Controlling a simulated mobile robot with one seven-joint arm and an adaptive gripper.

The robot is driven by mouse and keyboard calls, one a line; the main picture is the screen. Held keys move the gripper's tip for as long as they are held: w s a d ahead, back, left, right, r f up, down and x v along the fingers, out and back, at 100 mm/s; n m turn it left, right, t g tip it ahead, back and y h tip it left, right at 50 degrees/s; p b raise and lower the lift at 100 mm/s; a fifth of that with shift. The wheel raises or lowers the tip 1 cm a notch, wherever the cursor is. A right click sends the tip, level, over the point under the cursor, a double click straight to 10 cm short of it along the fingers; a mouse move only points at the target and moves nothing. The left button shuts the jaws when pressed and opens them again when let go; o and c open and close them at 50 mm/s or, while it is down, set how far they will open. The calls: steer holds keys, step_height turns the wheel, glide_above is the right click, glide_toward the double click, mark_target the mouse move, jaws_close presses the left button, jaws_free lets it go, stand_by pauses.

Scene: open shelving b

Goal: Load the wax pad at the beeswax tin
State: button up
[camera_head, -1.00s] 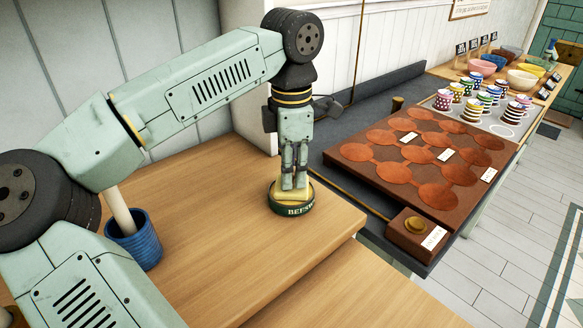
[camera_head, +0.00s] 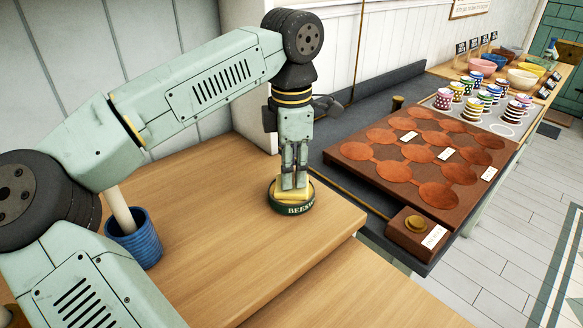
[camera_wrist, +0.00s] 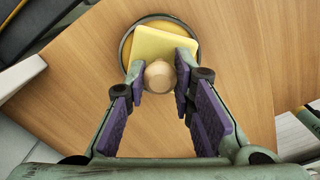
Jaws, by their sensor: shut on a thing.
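The beeswax tin (camera_head: 290,209) is a low, round, dark green tin with lettering on its side, standing on the wooden counter; its rim (camera_wrist: 122,45) also shows in the wrist view. A yellow square wax pad (camera_wrist: 150,43) with a round pale wooden knob (camera_wrist: 160,76) lies over the tin, its corners near the rim. My gripper (camera_head: 289,186) points straight down above the tin and is shut on the knob of the wax pad; its fingertips (camera_wrist: 160,78) are on either side of the knob. I cannot tell whether the pad presses on the tin's contents.
A blue ribbed pot (camera_head: 135,240) with a pale handle stands at the left of the wooden counter (camera_head: 220,250). To the right is a brown board with red round pads (camera_head: 385,170), with a small box (camera_head: 416,232) at its front. Patterned cups (camera_head: 472,112) and bowls (camera_head: 521,78) stand beyond.

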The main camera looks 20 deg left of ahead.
steer(key=shift+r+p, duration=2.7)
steer(key=shift+r, duration=0.85)
steer(key=shift+f, duration=0.1)
jaws_close()
